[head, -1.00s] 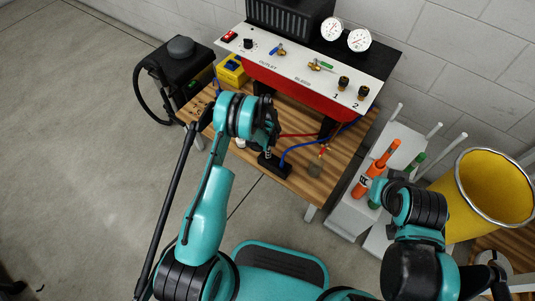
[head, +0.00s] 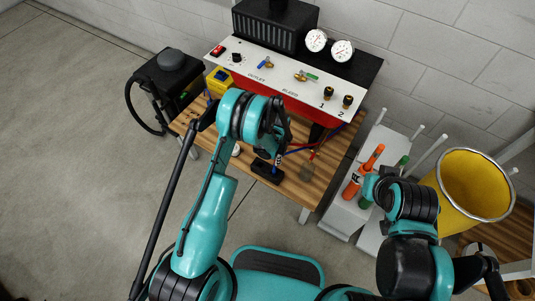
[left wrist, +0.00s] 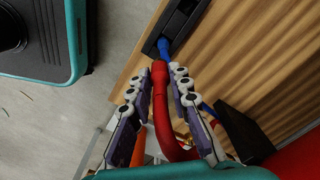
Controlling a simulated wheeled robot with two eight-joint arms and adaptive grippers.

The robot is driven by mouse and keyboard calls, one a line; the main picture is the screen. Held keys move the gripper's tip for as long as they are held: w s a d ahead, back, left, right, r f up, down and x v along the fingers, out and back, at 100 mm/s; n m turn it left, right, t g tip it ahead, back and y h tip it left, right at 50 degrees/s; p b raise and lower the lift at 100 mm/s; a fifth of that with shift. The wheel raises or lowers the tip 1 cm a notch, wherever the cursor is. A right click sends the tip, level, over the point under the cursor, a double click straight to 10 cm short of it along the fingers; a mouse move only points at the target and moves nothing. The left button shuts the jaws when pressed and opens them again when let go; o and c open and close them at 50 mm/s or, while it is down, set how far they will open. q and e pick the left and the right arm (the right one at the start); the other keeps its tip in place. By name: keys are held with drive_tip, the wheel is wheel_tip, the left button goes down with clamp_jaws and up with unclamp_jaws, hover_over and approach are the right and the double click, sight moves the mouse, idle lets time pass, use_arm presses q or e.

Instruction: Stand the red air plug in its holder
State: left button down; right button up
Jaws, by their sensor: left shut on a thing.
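My left gripper (left wrist: 161,84) is shut on the red air plug (left wrist: 160,75), whose red hose curves back between the fingers. In the head view my left gripper (head: 276,150) hangs over the workbench close to the black holder (head: 268,173). In the left wrist view the holder (left wrist: 184,22) lies just beyond the fingertips, with a blue plug (left wrist: 164,46) at its near end. The red plug's front end appears close to the blue plug. I cannot tell whether it touches the holder. My right gripper (head: 374,188) is small and partly hidden by its arm at the right.
The wooden bench (head: 318,180) carries a red and white control panel (head: 285,75) with gauges behind my left gripper. A yellow box (head: 219,81) stands at the left. A grey rack with orange cylinders (head: 352,186) and a yellow bin (head: 470,190) stand at the right.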

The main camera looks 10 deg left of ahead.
use_arm(q)
drive_tip(key=n, duration=0.1)
drive_tip(key=d+n, duration=0.1)
drive_tip(key=n, duration=0.1)
drive_tip(key=shift+s+d+r, duration=0.1)
drive_tip(key=shift+s+r, duration=0.05)
drive_tip(key=shift+r, duration=0.25)
drive_tip(key=w+a+f+n+b, duration=0.15)
drive_tip(key=a+n, duration=0.25)
drive_tip(key=n, duration=0.6)
drive_tip(key=n+b, duration=0.2)
drive_tip(key=n, duration=1.2)
hover_over(260, 161)
drive_tip(key=s, duration=0.2)
wheel_tip(260, 161, down, 3)
drive_tip(key=shift+w+d+f+b, duration=0.15)
drive_tip(key=shift+f+b, duration=0.35)
drive_tip(key=shift+f, duration=1.15)
drive_tip(key=shift+s+d+f+b, duration=0.15)
drive_tip(key=shift+f+b, duration=0.3)
drive_tip(key=shift+f, duration=1.15)
drive_tip(key=shift+w+f, duration=0.1)
drive_tip(key=shift+f, duration=0.2)
drive_tip(key=shift+f, duration=0.55)
drive_tip(key=c, duration=1.3)
unclamp_jaws()
